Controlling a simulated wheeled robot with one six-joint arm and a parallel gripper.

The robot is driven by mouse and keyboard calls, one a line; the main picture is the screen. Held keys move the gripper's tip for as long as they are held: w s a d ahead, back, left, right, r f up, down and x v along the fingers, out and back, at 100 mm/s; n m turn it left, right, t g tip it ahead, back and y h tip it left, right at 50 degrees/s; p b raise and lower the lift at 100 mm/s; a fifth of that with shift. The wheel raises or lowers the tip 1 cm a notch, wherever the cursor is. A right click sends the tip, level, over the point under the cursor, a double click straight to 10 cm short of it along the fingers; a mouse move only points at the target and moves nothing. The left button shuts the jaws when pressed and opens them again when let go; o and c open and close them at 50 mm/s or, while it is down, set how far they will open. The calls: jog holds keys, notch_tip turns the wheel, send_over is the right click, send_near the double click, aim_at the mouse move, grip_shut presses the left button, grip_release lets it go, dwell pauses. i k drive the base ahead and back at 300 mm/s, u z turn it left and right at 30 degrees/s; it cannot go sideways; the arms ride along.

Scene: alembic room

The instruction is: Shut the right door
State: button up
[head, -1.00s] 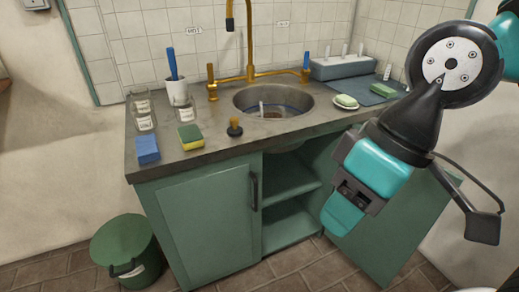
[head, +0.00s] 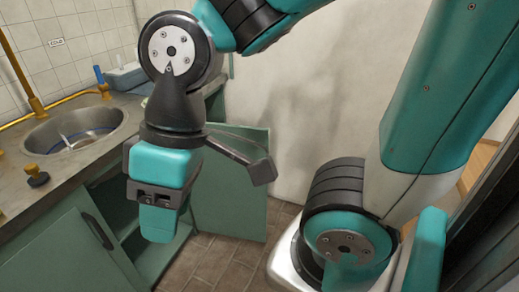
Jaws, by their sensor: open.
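The right door (head: 236,190) of the green sink cabinet stands swung open, out to the right of the cabinet opening. My gripper (head: 158,222) hangs in front of the cabinet opening and hides part of it and the door's left part. A gap shows between the gripper and the door's visible face, but I cannot tell the depth. The gripper is open and holds nothing. The left cabinet door (head: 65,252) is shut and has a dark vertical handle (head: 97,231).
The counter (head: 40,180) holds a metal sink (head: 75,130) and a black-and-brass stopper (head: 36,176). A grey-blue box (head: 126,77) stands at the back. The tiled floor (head: 225,262) is free in front of the open door. A pale wall (head: 290,110) stands behind it.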

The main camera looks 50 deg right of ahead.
aim_at(225, 200)
jog(key=u, duration=0.15)
jog(key=k, duration=0.3)
jog(key=z, duration=0.8)
jog(key=i, duration=0.8)
jog(key=z, duration=0.15)
